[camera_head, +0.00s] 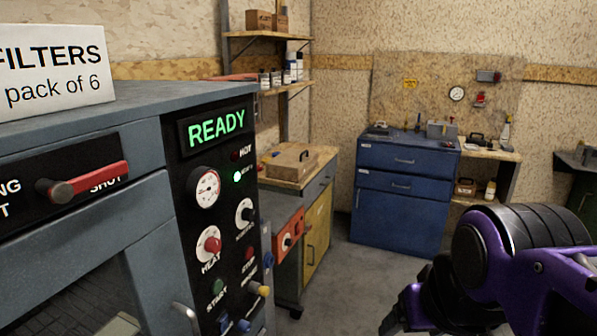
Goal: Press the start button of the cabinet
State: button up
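The grey-blue cabinet (95,103) fills the left side, with a black control panel (175,137) on its front at the right. A green READY display is lit at the panel's top. The green start button (218,287) sits low on the panel, above a label that appears to read START. A red button (248,253) is to its right and higher. My gripper (398,314) is at the lower right, well to the right of the panel and apart from it. Its fingertips are dark and partly cut off, so I cannot tell whether it is open.
The panel also carries a gauge (205,187), a red-capped knob (211,244), and blue and yellow knobs near the bottom. A red-handled lever (95,182) juts from the cabinet door. A workbench (318,172) and blue drawers (400,222) stand behind. Grey floor lies between.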

aim_at(218, 286)
jog(key=u, duration=1.1)
